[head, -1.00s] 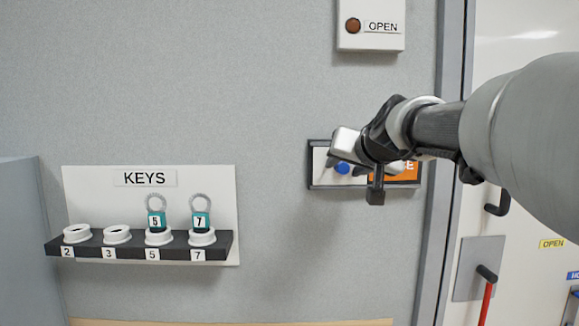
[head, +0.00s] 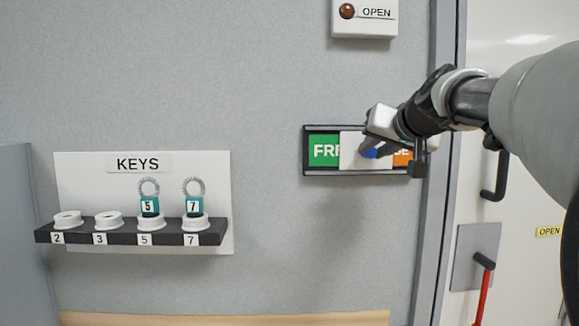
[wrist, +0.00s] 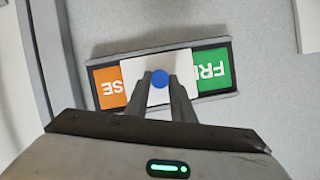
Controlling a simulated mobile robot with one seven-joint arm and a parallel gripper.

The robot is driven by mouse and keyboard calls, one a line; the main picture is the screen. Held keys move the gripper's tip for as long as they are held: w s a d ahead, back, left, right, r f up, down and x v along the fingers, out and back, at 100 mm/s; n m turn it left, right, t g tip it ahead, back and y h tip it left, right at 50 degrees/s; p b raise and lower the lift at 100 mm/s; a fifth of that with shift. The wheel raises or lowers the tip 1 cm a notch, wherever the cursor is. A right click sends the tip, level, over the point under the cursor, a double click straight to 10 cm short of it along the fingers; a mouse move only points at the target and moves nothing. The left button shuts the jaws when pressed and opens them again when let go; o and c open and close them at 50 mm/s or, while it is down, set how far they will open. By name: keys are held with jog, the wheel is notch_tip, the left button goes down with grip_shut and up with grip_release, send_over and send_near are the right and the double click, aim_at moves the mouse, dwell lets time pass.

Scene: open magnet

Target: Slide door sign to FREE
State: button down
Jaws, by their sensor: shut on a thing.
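The door sign (head: 316,171) is a dark-framed panel on the grey wall, left of the door frame. Its white sliding cover (head: 349,151) stands near the middle of the frame. Left of the cover, part of a green FREE field (head: 324,150) shows; to its right, part of an orange field (head: 402,158) ending in "SE" shows. My gripper (wrist: 160,80) is shut on the blue knob (wrist: 159,78) of the cover. In the head view, my gripper hides the right part of the sign. The wrist view shows the sign upside down, with the cover (wrist: 135,79) between both fields.
A KEYS board (head: 85,180) with a dark shelf (head: 120,234) holds two teal key tags in white cups at left. An OPEN box with a brown button (head: 347,11) is above the sign. The door frame (head: 443,180) and a red-handled lever (head: 482,290) are at right.

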jog(key=d, duration=0.6)
jog(key=shift+d+b, duration=0.15)
jog(key=shift+b, duration=0.3)
jog(key=c, duration=1.5)
grip_release()
jog(key=shift+d, duration=0.15)
jog(key=shift+r, duration=0.1)
